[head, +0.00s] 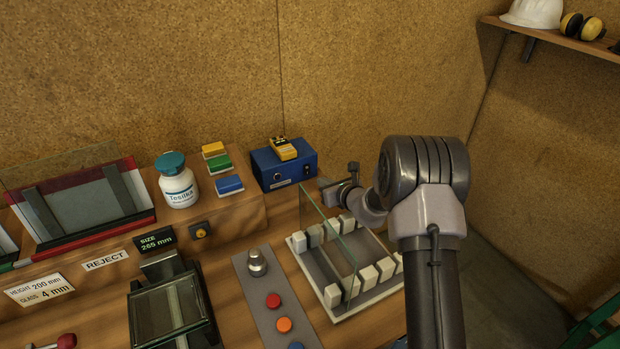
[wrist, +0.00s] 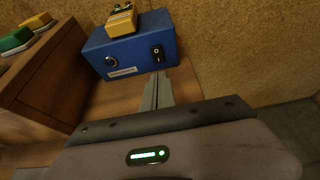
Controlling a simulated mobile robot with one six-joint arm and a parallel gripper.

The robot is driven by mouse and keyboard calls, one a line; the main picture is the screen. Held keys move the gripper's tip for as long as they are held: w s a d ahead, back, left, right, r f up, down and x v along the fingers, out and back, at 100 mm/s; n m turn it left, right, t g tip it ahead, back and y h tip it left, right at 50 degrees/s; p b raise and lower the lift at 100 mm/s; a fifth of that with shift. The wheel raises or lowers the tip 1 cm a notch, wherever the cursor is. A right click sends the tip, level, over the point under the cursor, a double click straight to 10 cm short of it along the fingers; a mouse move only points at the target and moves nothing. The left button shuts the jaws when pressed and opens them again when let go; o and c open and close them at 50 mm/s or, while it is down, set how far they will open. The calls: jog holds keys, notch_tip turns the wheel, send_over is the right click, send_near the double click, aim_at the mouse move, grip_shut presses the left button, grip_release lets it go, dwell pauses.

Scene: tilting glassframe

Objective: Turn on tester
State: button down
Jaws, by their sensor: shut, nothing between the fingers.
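A blue box (head: 284,166), which looks like the tester, stands on the wooden bench with a small yellow device (head: 284,149) on top. In the wrist view the blue box (wrist: 131,46) shows a black rocker switch (wrist: 157,54) at the right of its front face and a round dark socket or knob (wrist: 110,61) at the left. Which way the rocker is pressed is too small to tell. My gripper (wrist: 158,78) is shut and empty, its fingertips pointing at the front face just below the switch. In the head view my gripper (head: 324,184) is right of the box; contact cannot be told.
A rack (head: 352,312) with white slotted blocks holds an upright glass pane (head: 331,245) just below my gripper. Left of the box on the raised wooden ledge are coloured blocks (head: 229,185) and a white bottle (head: 178,187). The cork wall (head: 350,70) stands close behind.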

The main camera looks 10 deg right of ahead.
aim_at(307, 170)
jog(key=b+x, duration=0.1)
jog(key=x, duration=0.7)
jog(key=shift+s+f+b, duration=0.1)
jog(key=shift+s+b, duration=0.05)
jog(key=shift+b, duration=0.25)
jog(key=shift+w+a, duration=0.15)
jog(key=shift+w, duration=0.2)
jog(key=shift+w+f, duration=0.1)
jog(key=shift+w, duration=0.05)
jog(key=shift+r, duration=0.95)
